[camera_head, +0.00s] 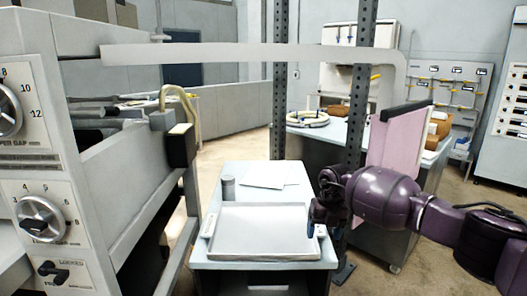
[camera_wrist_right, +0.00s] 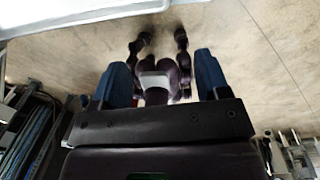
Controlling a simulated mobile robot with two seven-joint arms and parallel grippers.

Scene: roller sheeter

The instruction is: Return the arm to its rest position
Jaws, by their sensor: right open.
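My right arm, dark purple, comes in from the right edge of the head view. My right gripper (camera_head: 324,212) hangs beside the right end of a shallow metal tray (camera_head: 262,255) on a small table. Whether it touches the tray's rim I cannot tell. In the right wrist view my right gripper (camera_wrist_right: 160,65) has its two blue fingers wide apart, with nothing between them. My left gripper is not in view.
The roller sheeter (camera_head: 40,110) with dials stands at the left. Its long pale bar (camera_head: 240,53) crosses above. A grey cylinder (camera_head: 228,188) and white sheets (camera_head: 268,175) lie behind the tray. A pink panel (camera_head: 395,140) stands behind my arm. Dark posts (camera_head: 279,90) rise behind the table.

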